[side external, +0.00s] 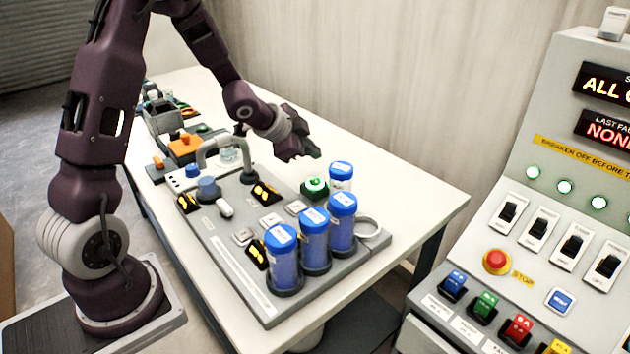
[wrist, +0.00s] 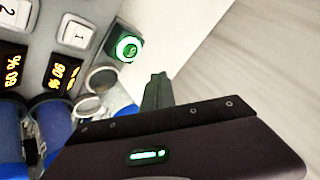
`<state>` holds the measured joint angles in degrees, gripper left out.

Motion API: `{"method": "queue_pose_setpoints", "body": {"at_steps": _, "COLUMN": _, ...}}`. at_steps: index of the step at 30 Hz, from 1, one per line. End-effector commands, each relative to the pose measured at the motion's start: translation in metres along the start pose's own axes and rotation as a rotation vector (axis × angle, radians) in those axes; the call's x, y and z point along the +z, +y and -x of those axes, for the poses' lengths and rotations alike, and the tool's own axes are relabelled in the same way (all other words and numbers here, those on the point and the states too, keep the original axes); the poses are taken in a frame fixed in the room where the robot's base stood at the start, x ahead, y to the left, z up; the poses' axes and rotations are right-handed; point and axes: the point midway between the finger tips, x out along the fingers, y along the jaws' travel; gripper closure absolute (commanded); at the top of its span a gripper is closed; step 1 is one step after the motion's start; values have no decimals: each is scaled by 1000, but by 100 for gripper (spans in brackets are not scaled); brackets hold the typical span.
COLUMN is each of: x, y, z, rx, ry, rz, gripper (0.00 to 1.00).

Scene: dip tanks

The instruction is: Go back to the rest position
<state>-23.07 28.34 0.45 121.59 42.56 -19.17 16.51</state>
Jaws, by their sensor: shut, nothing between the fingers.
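My gripper (side external: 312,152) hangs above the white table in the side external view, near the back of the grey dip station and left of a blue-capped container. In the wrist view my gripper's fingers (wrist: 158,90) are together with nothing between them. A round green-lit button (side external: 315,184) is close below and to the right of the fingertips; it also shows lit in the wrist view (wrist: 128,48). I cannot tell the exact gap between the fingers and the station.
Several blue-capped containers (side external: 314,240) stand on the grey station board (side external: 225,240). A grey pipe arch (side external: 222,145) rises behind the displays. Orange and grey items (side external: 184,148) lie at the table's far left. A control panel (side external: 540,200) with a red stop button (side external: 497,262) stands at right. The table's right end (side external: 420,195) is clear.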

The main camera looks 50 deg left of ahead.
Motion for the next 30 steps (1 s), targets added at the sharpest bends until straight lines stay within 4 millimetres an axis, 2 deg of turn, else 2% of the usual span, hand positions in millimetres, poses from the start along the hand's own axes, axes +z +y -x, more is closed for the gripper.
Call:
{"method": "queue_pose_setpoints", "body": {"at_steps": 9, "x": -2, "y": -3, "z": 4, "rx": -2, "ry": -1, "rz": 1, "gripper": 100}}
{"method": "queue_pose_setpoints", "body": {"at_steps": 11, "x": -5, "y": -4, "z": 9, "rx": -9, "ry": -9, "rz": 8, "gripper": 100}}
{"method": "queue_pose_setpoints", "body": {"at_steps": 14, "x": -20, "y": -8, "z": 49, "rx": -52, "ry": -57, "rz": 66, "gripper": 100}}
{"method": "queue_pose_setpoints", "body": {"at_steps": 17, "x": -32, "y": 4, "z": 123, "rx": -93, "ry": -132, "rz": 212, "gripper": 100}}
{"method": "queue_pose_setpoints", "body": {"at_steps": 18, "x": -33, "y": 17, "z": 155, "rx": -93, "ry": -157, "rz": 283, "gripper": 100}}
{"method": "queue_pose_setpoints", "body": {"at_steps": 20, "x": -30, "y": 44, "z": 199, "rx": -73, "ry": -187, "rz": 389, "gripper": 100}}
{"method": "queue_pose_setpoints", "body": {"at_steps": 21, "x": -26, "y": 64, "z": 226, "rx": -48, "ry": -203, "rz": 455, "gripper": 100}}
{"method": "queue_pose_setpoints", "body": {"at_steps": 24, "x": -13, "y": 116, "z": 278, "rx": 39, "ry": -230, "rz": 587, "gripper": 100}}
{"method": "queue_pose_setpoints", "body": {"at_steps": 27, "x": 0, "y": 155, "z": 310, "rx": 122, "ry": -250, "rz": 662, "gripper": 100}}
{"method": "queue_pose_setpoints", "body": {"at_steps": 30, "x": 7, "y": 175, "z": 325, "rx": 168, "ry": -262, "rz": 694, "gripper": 100}}
